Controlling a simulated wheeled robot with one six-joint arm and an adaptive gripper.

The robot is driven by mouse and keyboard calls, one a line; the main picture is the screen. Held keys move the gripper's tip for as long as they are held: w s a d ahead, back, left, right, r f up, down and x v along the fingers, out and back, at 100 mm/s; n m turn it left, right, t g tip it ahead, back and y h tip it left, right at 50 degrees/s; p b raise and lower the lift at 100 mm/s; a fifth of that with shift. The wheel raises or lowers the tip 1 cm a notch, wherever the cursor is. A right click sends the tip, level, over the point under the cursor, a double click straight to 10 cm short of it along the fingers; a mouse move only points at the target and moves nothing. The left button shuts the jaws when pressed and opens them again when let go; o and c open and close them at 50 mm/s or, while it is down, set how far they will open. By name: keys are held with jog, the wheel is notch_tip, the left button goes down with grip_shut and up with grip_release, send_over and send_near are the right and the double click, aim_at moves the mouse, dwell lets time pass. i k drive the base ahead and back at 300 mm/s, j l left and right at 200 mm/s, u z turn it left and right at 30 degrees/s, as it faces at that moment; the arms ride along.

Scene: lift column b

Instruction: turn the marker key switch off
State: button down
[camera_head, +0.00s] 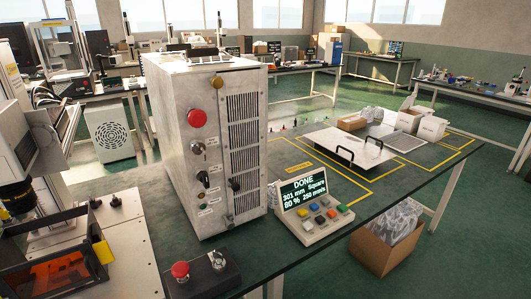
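A grey metal cabinet (180,130) stands on the left part of the green-topped table. Its front panel has a red mushroom button (197,118), a small round silver switch (198,148) that looks like a key switch, and a dark rotary switch (203,179) below it. The turn positions of both switches are too small to read. A black box (205,277) in front of the cabinet carries a red button (180,270) and a silver key-like switch (217,260). I cannot tell from labels which is the marker key switch. My gripper is not in view.
A control pad (312,215) reading "DONE" stands right of the cabinet. A white plate with black handles (342,148) lies farther back on the table (375,200). A machine with an orange window (60,272) is at left. A cardboard box (385,245) sits below the table's right edge.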

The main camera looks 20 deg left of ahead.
aim_at(218, 257)
jog(key=u, duration=1.95)
